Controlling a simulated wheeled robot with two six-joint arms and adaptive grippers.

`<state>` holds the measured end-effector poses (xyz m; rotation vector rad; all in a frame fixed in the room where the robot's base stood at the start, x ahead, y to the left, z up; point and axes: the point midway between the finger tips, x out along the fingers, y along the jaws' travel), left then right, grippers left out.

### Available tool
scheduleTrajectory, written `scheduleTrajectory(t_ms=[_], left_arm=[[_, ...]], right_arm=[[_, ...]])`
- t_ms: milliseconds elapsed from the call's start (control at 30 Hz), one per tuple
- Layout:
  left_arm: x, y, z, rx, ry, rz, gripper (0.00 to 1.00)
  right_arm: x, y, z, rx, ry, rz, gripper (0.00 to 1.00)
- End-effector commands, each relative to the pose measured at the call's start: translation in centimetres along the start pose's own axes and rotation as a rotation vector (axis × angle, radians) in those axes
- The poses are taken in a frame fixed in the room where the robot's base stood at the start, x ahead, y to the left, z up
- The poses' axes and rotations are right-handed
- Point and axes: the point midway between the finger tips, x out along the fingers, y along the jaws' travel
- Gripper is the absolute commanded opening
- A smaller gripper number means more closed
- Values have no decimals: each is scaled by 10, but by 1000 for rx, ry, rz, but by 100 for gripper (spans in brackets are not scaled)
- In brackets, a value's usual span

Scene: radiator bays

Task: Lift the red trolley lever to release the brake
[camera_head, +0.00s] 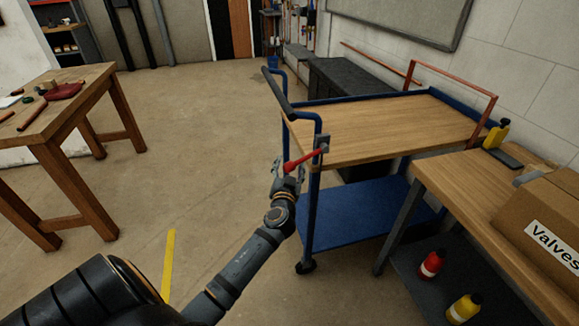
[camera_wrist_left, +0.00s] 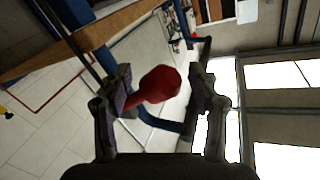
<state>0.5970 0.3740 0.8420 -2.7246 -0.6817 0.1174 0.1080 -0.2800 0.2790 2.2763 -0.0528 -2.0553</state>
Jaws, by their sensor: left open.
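The red lever (camera_head: 303,160) is mounted on a grey bracket at the near left corner post of the blue trolley (camera_head: 312,222). It slopes down to the left from the bracket. My left gripper (camera_head: 288,170) is at the lever's free end. My right gripper is not in view.
A workbench (camera_head: 448,190) with a Valves box (camera_head: 550,220) stands at the right, close to the trolley. A wooden table (camera_head: 75,100) stands at the left. The floor between is clear, with a yellow stripe (camera_head: 169,262).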

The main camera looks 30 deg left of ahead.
Motion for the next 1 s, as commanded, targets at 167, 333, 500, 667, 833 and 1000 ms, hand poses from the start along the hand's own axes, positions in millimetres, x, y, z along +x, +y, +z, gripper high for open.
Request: scheduleTrajectory(t_ms=[167,333,500,667,833,1000], left_arm=[[0,0,0,0,0,0,58],[0,0,0,0,0,0,35],[-1,0,0,0,0,1,12],[-1,0,0,-1,0,1,0],[-1,0,0,1,-1,1,0],[-1,-4,-6,27,-11,4,0]], right_arm=[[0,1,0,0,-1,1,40],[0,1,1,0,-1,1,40],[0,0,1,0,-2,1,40],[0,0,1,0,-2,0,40],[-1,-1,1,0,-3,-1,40],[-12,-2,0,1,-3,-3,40]])
